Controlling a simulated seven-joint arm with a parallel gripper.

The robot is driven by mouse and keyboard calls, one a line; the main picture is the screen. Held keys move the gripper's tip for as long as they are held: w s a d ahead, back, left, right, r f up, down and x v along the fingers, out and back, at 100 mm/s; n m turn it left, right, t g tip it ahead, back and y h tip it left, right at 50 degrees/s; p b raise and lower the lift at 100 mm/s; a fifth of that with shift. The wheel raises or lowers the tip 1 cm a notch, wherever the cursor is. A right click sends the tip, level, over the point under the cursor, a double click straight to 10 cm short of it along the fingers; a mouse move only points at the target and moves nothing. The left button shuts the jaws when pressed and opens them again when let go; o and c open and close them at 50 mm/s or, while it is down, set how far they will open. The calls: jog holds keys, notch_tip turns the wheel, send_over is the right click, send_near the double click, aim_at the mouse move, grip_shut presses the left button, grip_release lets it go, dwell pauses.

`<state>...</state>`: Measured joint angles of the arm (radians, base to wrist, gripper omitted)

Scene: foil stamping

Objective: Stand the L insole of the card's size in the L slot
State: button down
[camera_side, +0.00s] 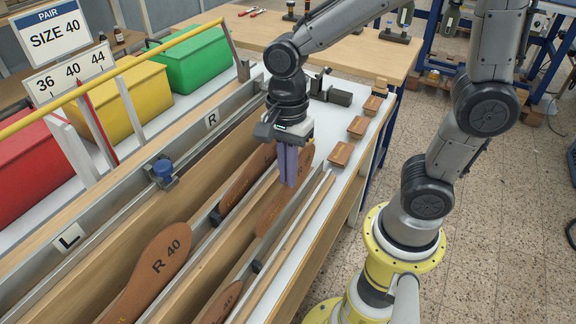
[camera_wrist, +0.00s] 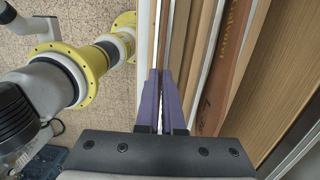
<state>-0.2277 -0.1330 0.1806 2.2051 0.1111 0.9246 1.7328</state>
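The card (camera_side: 52,35) reads "PAIR SIZE 40". The L slot label (camera_side: 70,237) is on the long rail at lower left; the R label (camera_side: 212,119) is farther along it. A brown insole marked "R 40" (camera_side: 160,268) leans in the foreground. Other brown insoles stand in the narrow lanes: one left of my gripper (camera_side: 245,185), one beside and partly behind its fingers (camera_side: 270,212), one at the bottom edge (camera_side: 225,302). Their markings are not readable. My gripper (camera_side: 288,182) points down with a narrow gap between its purple fingers, also seen in the wrist view (camera_wrist: 161,100). Nothing shows between them.
A sign (camera_side: 70,71) reads 36, 40, 44 above red (camera_side: 25,145), yellow (camera_side: 130,95) and green (camera_side: 195,58) bins. Three small wooden blocks (camera_side: 341,154) lie on the white right edge. A yellow bar crosses above the bins.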

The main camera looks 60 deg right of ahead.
jog(key=shift+f, duration=4.1)
jog(key=c, duration=1)
grip_release()
jog(key=shift+o, duration=0.2)
jog(key=shift+r, duration=4.5)
